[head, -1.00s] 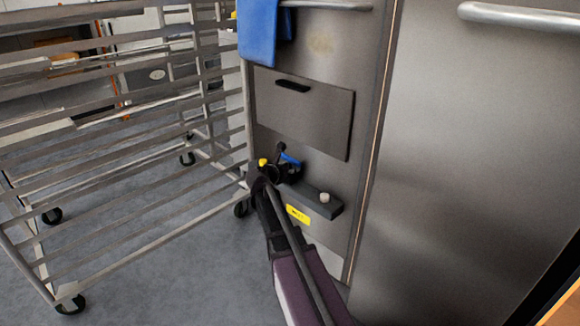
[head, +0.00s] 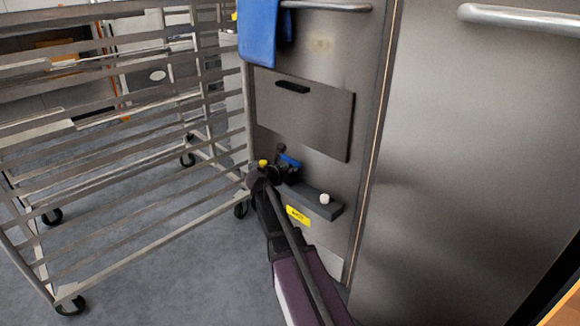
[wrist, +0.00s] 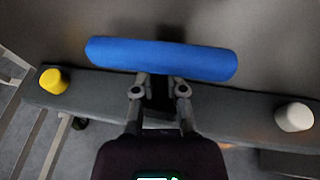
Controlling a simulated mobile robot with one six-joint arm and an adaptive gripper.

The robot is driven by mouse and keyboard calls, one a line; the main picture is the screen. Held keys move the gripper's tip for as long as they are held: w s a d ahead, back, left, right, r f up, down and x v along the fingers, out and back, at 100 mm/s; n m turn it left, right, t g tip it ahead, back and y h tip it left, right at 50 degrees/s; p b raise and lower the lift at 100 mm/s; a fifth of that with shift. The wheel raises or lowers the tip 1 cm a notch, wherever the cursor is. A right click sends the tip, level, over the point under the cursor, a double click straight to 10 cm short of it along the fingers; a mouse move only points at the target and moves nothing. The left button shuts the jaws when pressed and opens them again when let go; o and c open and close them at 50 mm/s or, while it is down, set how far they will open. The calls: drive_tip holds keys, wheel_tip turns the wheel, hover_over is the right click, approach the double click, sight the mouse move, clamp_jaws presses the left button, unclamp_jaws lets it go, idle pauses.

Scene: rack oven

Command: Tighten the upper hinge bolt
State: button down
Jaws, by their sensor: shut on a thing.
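A blue bar-shaped handle (wrist: 160,59) lies across the top of the wrist view, just above a dark ledge on the oven front. My gripper (wrist: 160,92) is shut on the dark part below the middle of the blue bar. In the head view the blue handle (head: 289,160) shows small beside my gripper (head: 278,175), at the left end of the ledge. What lies behind the handle is hidden. I cannot make out the upper hinge bolt in either view.
The dark ledge (head: 310,198) carries a yellow knob (wrist: 54,81) at left and a white knob (wrist: 294,117) at right. A wheeled rack (head: 120,190) stands close on the left. A blue cloth (head: 258,32) hangs from a bar above.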

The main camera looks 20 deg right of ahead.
sight(291, 158)
drive_tip(key=shift+r, duration=0.2)
wheel_tip(291, 158, up, 4)
drive_tip(key=p, duration=0.4)
drive_tip(key=shift+f, duration=0.15)
drive_tip(key=s+a+p, duration=0.1)
drive_tip(key=s, duration=1.5)
drive_tip(key=shift+a+r, duration=0.35)
drive_tip(key=shift+r, duration=0.1)
wheel_tip(291, 158, up, 53)
drive_tip(key=p, duration=5.3)
drive_tip(key=shift+w+a+r, duration=0.1)
